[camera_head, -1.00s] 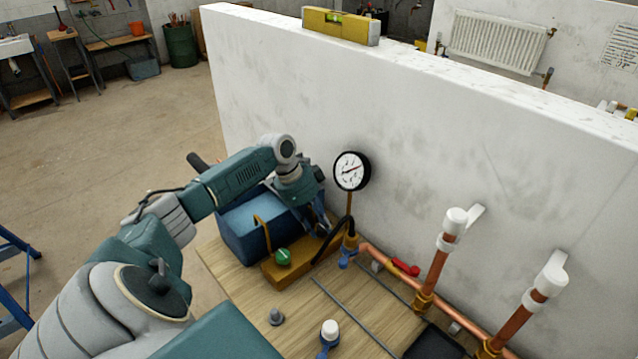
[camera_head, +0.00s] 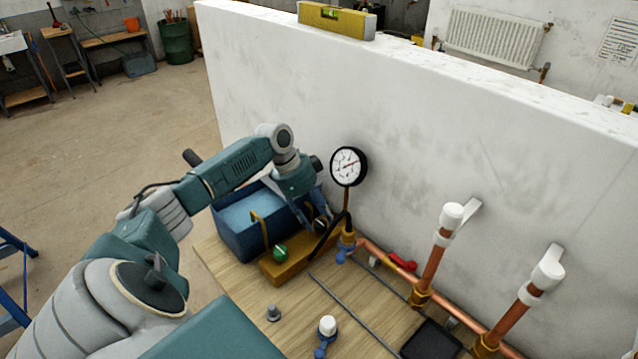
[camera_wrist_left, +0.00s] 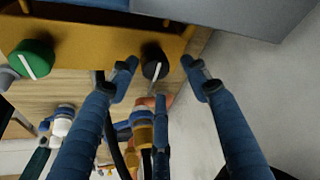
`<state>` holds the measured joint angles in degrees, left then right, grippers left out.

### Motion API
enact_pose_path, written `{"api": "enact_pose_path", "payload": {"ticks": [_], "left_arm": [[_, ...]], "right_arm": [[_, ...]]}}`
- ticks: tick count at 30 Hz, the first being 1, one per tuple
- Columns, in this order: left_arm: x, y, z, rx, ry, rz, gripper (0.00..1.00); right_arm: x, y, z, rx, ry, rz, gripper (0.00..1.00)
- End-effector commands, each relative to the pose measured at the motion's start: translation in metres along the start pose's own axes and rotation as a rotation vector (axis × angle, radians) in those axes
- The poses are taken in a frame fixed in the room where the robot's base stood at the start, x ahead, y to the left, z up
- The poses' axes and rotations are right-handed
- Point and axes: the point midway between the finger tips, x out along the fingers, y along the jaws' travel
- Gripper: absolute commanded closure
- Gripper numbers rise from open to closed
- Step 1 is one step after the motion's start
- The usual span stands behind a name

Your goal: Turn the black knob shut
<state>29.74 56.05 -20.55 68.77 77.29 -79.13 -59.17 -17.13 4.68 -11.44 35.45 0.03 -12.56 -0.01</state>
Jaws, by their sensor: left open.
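The black knob (camera_wrist_left: 154,61) sits on the front of the yellow-brown pump base, with a white line on its face. In the left wrist view it shows between the two fingertips of my left gripper (camera_wrist_left: 160,66). The fingers are spread, with a gap on each side of the knob, and I see no contact. In the head view my left gripper (camera_head: 316,212) is over the wall-side end of the base, and the knob (camera_head: 321,226) is partly hidden by its fingers. The green knob (camera_head: 280,251) is at the other end of the base. My right gripper is out of view.
A blue tank (camera_head: 238,236) stands behind the base. A pressure gauge (camera_head: 347,166) and a black hose rise close beside the gripper, near the white wall (camera_head: 400,130). Copper pipes (camera_head: 430,275) run to the right.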

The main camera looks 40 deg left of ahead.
Motion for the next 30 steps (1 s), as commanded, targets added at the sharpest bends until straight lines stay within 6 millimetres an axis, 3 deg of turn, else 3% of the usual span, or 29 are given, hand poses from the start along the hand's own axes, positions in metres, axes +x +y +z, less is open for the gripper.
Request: {"api": "enact_pose_path", "payload": {"ticks": [6, 13, 30], "left_arm": [[-0.041, -0.002, -0.019, 0.004, 0.002, -0.005, 0.52], [-0.072, -0.002, -0.034, 0.003, 0.005, -0.004, 0.52], [-0.08, -0.002, -0.037, 0.002, 0.003, -0.002, 0.52]], "right_arm": [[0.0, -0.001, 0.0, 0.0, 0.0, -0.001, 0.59], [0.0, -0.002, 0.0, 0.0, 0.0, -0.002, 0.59], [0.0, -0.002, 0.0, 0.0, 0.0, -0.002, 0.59]]}}
